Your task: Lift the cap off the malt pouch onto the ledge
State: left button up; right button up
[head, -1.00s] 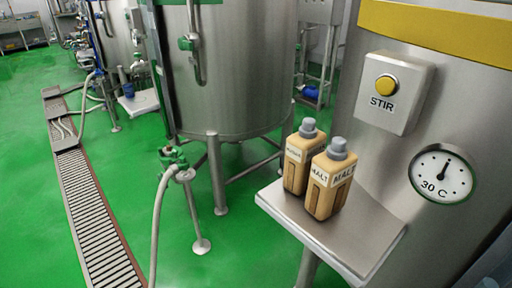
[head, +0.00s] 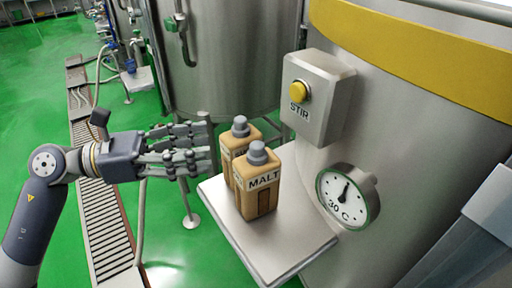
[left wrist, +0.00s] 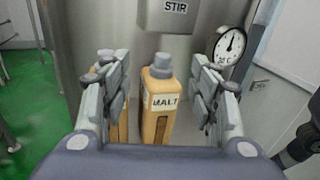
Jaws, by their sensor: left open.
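The malt pouch (head: 258,192) is a tan pouch with a MALT label. It stands upright on the steel ledge (head: 285,252), its grey cap (head: 257,152) on top. In the left wrist view the malt pouch (left wrist: 158,112) and its cap (left wrist: 162,62) show between the fingers. My left gripper (head: 205,148) is open and empty, left of the pouches and apart from the malt cap. It also shows in the left wrist view (left wrist: 162,90).
A second tan pouch (head: 232,142) with a grey cap stands just behind the malt pouch, its label partly hidden. A STIR button box (head: 318,95) and a 30 C gauge (head: 347,196) stick out from the tank beside the ledge. The ledge's front right is bare.

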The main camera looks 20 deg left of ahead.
aim_at(257, 144)
pick_arm(q)
jog(key=shift+m+g, duration=0.3)
jog(key=shift+m, duration=0.1)
jog(key=p+x, duration=0.1)
jog(key=x, duration=0.1)
jog(key=p+x, duration=0.1)
jog(key=x, duration=0.1)
jog(key=p+x, duration=0.1)
jog(key=x, duration=0.1)
jog(key=shift+s+d+r, duration=0.1)
jog(key=shift+d, duration=0.4)
jog(key=p+x, duration=0.2)
jog(key=x, duration=0.1)
jog(key=shift+p, duration=0.4)
jog(key=shift+w+d+f, duration=0.35)
jog(key=shift+w+d, duration=0.15)
jog(key=shift+d, duration=0.1)
pick_arm(e)
notch_tip(257, 144, up, 6)
jog(key=d, duration=0.1)
jog(key=shift+w, duration=0.4)
pick_arm(q)
jog(key=shift+a, duration=0.1)
jog(key=shift+c, duration=0.2)
pick_arm(e)
jog(key=shift+r, duration=0.1)
pick_arm(q)
jog(key=c, duration=0.8)
